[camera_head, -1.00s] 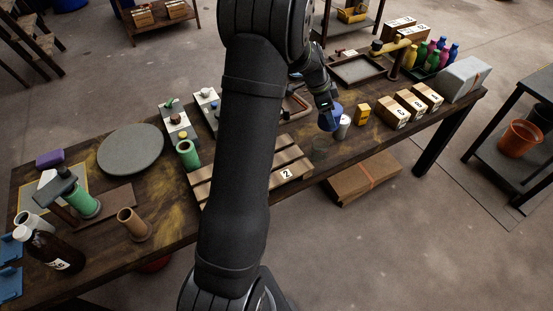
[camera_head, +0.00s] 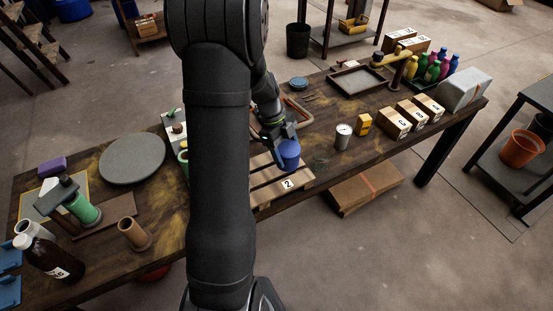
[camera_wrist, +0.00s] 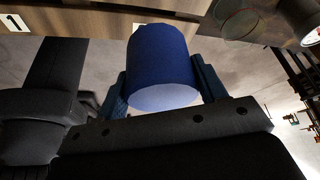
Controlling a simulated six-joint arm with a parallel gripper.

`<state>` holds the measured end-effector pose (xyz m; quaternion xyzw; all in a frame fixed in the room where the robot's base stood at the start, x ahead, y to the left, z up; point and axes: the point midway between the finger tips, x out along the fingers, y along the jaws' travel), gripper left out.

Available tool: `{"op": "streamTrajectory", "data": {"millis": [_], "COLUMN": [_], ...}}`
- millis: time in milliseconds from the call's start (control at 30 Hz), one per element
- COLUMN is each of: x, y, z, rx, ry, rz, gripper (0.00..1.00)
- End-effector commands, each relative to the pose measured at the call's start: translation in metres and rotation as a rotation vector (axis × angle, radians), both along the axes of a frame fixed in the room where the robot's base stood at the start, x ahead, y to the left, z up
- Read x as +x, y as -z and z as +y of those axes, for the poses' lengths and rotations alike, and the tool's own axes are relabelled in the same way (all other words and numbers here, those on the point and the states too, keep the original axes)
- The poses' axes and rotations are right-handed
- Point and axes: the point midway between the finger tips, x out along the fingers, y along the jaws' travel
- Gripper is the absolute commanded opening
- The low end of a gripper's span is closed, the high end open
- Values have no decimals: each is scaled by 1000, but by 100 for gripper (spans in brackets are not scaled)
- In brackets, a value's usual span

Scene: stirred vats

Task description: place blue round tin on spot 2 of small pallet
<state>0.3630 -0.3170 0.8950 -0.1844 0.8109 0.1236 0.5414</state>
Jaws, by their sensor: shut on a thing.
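The blue round tin (camera_head: 289,153) is held in my gripper (camera_head: 282,144) over the far right part of the small wooden pallet (camera_head: 268,192). The wrist view shows the tin (camera_wrist: 162,62) between both fingers of my gripper (camera_wrist: 160,85), which is shut on it. A "2" label (camera_head: 288,184) is on the pallet's front right edge, just in front of the tin. A "1" label (camera_wrist: 14,23) shows on a slat in the wrist view. I cannot tell whether the tin touches the pallet. My arm hides the pallet's left part.
Right of the pallet stand a clear glass (camera_head: 320,162), a white can (camera_head: 343,137), a yellow box (camera_head: 363,124) and lettered cartons (camera_head: 412,115). A grey round plate (camera_head: 133,158) lies at the left. A flat blue tin (camera_head: 298,82) is at the back.

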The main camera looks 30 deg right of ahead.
Motion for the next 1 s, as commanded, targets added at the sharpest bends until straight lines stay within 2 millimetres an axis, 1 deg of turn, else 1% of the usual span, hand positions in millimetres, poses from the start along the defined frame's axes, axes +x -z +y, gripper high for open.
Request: {"op": "streamTrajectory", "data": {"millis": [33,100,200,267,367,433,633,1000], "x": [11,22,32,35,37,37,37,37], "y": [7,14,21,22,27,34,62,67], "z": [4,8,13,14,14,14,15,14], "rx": [0,0,-1,0,0,0,1,0], "ry": [-4,-3,-2,-1,0,0,-1,0], "rz": [1,1,1,0,0,1,1,0], "gripper": [36,36,36,36,36,36,36,36]}}
